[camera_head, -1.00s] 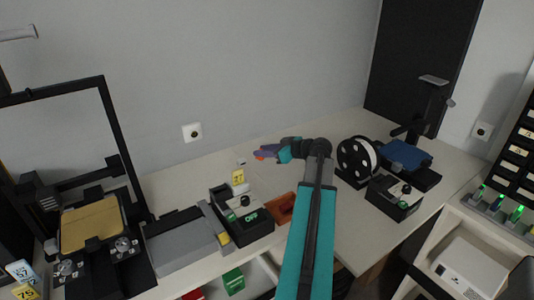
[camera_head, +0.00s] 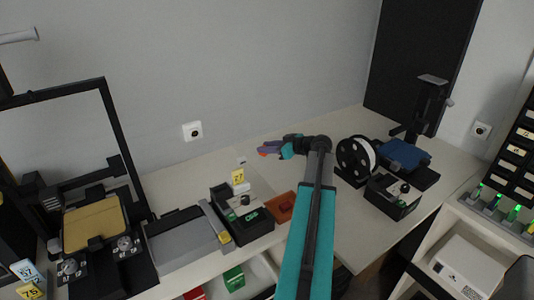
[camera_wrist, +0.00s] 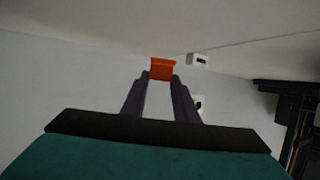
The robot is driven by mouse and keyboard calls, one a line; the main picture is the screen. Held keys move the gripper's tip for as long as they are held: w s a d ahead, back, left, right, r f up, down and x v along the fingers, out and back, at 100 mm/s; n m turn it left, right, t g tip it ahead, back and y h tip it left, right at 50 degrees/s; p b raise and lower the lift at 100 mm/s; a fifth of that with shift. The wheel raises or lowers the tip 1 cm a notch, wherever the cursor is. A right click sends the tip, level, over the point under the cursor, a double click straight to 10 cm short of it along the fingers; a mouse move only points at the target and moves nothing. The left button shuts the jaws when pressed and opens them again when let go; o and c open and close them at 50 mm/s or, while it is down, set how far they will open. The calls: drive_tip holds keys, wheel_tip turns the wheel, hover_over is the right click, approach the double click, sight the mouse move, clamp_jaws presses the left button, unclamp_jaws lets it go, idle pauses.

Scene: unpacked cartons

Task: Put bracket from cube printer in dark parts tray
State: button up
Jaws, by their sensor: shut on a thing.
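My gripper (camera_head: 271,150) is shut on a small orange bracket (camera_wrist: 162,68), which shows between its fingertips in the wrist view. In the head view the bracket is a tiny orange spot (camera_head: 262,154) at the gripper's left end, in the air over the bench. A black open-frame printer with a gold bed (camera_head: 92,224) stands at the left. Two black box-shaped holders with small parts stand on the bench, one left of my arm (camera_head: 258,232) and one at the right (camera_head: 402,211). I cannot tell which container is the dark parts tray.
An orange-brown tray (camera_head: 285,201) lies beside my arm. A grey flat block (camera_head: 184,246) lies next to the gold-bed printer. A filament spool (camera_head: 350,160) and a blue-bed printer (camera_head: 405,153) stand at the right. The bench by the back wall is mostly clear.

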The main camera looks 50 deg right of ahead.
drive_tip(key=shift+f+p, duration=0.45)
drive_tip(key=shift+f, duration=0.9)
drive_tip(key=shift+f+b, duration=0.2)
drive_tip(key=shift+b, duration=0.1)
drive_tip(key=o, duration=1.1)
drive_tip(key=shift+r+p, duration=0.25)
drive_tip(key=shift+p, duration=0.1)
drive_tip(key=shift+s, duration=0.35)
drive_tip(key=b+v, duration=0.3)
drive_tip(key=v, duration=0.8)
drive_tip(key=shift+s+r, duration=0.1)
drive_tip(key=shift+r, duration=0.05)
